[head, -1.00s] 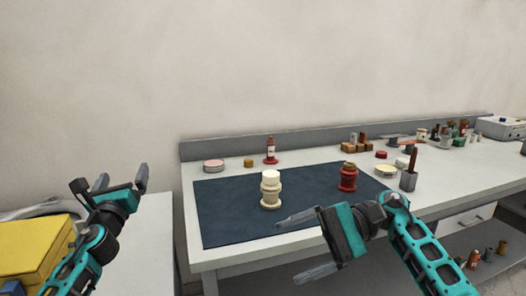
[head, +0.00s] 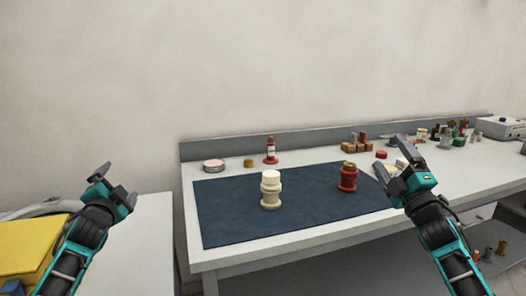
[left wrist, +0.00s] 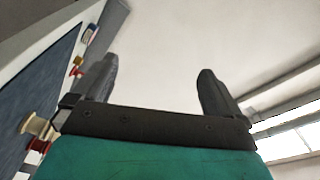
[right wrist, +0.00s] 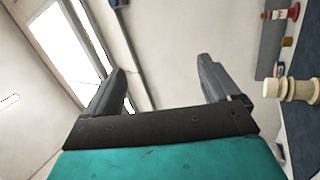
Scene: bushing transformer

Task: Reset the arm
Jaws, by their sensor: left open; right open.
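My left gripper (head: 117,180) is raised at the left of the head view, over the side of a white surface, and holds nothing. Its two fingers stand apart in the left wrist view (left wrist: 155,88). My right gripper (head: 394,159) is raised in front of the right part of the bench. Its fingers are apart and empty in the right wrist view (right wrist: 166,88). A cream bushing (head: 270,190) stands upright on the dark blue mat (head: 225,215). A red bushing (head: 347,177) stands upright near the mat's right side. Both grippers are apart from them.
Brown blocks (head: 355,142) and several small parts fill the right side. A yellow box (head: 30,245) is at the lower left.

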